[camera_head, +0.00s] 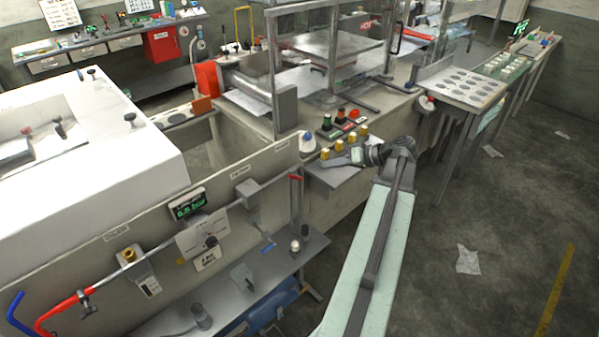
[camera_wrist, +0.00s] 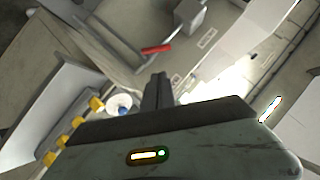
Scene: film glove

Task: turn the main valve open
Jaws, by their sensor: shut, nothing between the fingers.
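A wall panel (camera_head: 150,215) carries a horizontal pipe with several fittings. A red lever handle (camera_head: 295,177) sits at the upper right end of this pipework, and a red handle also shows in the wrist view (camera_wrist: 157,49). The labels are too small to read, so I cannot tell which one is the main valve. My gripper (camera_head: 327,160) is to the right of the red handle, apart from it, beside the yellow buttons. Its fingers (camera_wrist: 157,82) are shut and empty, pointing toward the panel side.
A control shelf (camera_head: 325,180) with several yellow buttons (camera_head: 352,138) is close by my gripper. A grey ledge (camera_head: 215,290) runs below the pipe panel. A large white machine (camera_head: 100,160) stands behind it. The floor to the right is mostly clear.

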